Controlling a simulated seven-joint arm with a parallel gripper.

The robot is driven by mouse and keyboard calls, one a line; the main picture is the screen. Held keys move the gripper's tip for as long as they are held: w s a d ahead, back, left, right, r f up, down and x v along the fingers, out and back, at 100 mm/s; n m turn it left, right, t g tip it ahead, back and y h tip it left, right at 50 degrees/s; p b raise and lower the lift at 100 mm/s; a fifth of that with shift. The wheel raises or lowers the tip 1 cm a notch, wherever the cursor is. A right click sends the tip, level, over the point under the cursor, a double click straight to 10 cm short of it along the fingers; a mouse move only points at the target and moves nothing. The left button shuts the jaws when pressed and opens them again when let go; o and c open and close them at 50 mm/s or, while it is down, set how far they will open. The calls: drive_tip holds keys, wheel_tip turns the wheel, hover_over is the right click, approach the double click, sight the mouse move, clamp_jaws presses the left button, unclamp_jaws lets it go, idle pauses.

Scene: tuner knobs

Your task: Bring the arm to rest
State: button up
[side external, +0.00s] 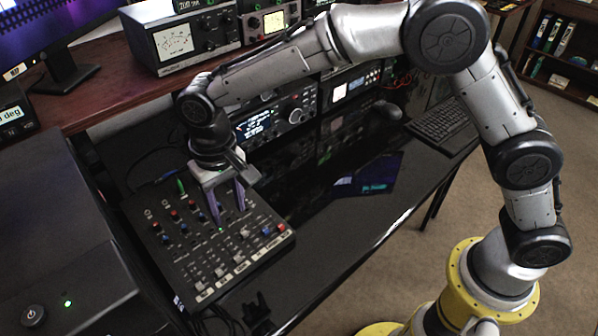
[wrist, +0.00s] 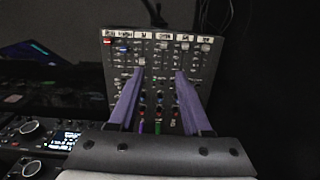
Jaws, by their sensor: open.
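My gripper (side external: 229,210) is over the mixer panel (side external: 202,281) in the side external view, pointing down with its two purple-grey fingers apart. The fingertips are close above the knobs or touching them; I cannot tell which. In the wrist view the open fingers (wrist: 154,92) reach over the mixer panel (wrist: 205,75), with rows of small knobs and faders between and beyond them. Nothing is held between the fingers. Part of the panel is hidden behind the gripper and fingers.
A radio with a lit display (side external: 275,115) stands behind the mixer. A meter box (side external: 180,40) sits on the shelf above. A dark box (side external: 60,230) stands at the left. A flat tablet (side external: 368,178) and a keyboard (side external: 440,127) lie right on the black desk (side external: 330,225).

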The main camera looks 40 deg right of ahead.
drive_tip(key=w+d+r+m+t, duration=0.1)
drive_tip(key=d+r+m+t, duration=0.1)
drive_tip(key=d+r, duration=0.8)
drive_tip(key=s+d+r+m+t, duration=0.1)
drive_tip(key=s+d+r+t, duration=0.1)
drive_tip(key=s+d+r, duration=0.65)
drive_tip(key=s+d+t, duration=0.2)
drive_tip(key=s+d, duration=0.8)
drive_tip(key=s+d+f+n, duration=0.1)
drive_tip(key=s+f+n, duration=0.2)
drive_tip(key=s+f, duration=0.3)
drive_tip(key=shift+s+g, duration=0.3)
drive_tip(key=shift+s, duration=0.15)
